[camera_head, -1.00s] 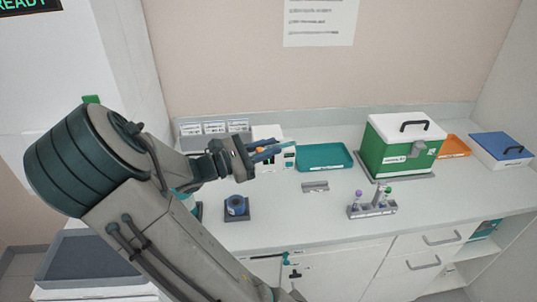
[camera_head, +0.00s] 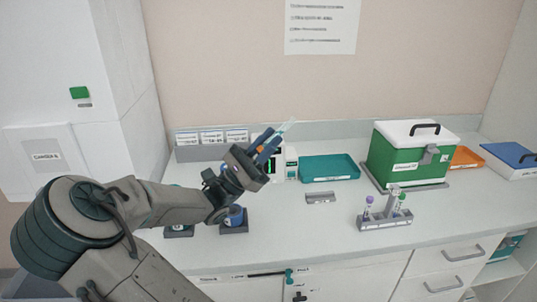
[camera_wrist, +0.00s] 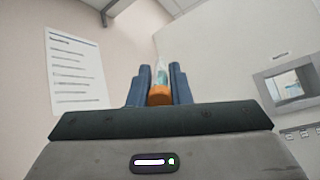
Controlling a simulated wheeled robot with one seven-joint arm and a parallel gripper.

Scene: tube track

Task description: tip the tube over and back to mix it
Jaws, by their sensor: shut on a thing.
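My gripper (camera_head: 266,144) is shut on a tube (camera_head: 284,129) and holds it above the left part of the counter. The tube has an orange cap and a clear body with pale contents. It is tilted, with its clear end up and to the right. In the wrist view the orange cap sits between the blue fingers (camera_wrist: 159,92), and the clear tube (camera_wrist: 161,74) points away from the camera. Part of the cap is hidden by the fingers.
A rack (camera_head: 384,222) with purple- and green-capped tubes stands at the front right. A teal tray (camera_head: 329,179), green box (camera_head: 407,172), orange tray (camera_head: 467,158) and blue-lidded box (camera_head: 510,172) line the back. A blue round device (camera_head: 234,228) stands below my gripper. The middle counter is mostly clear.

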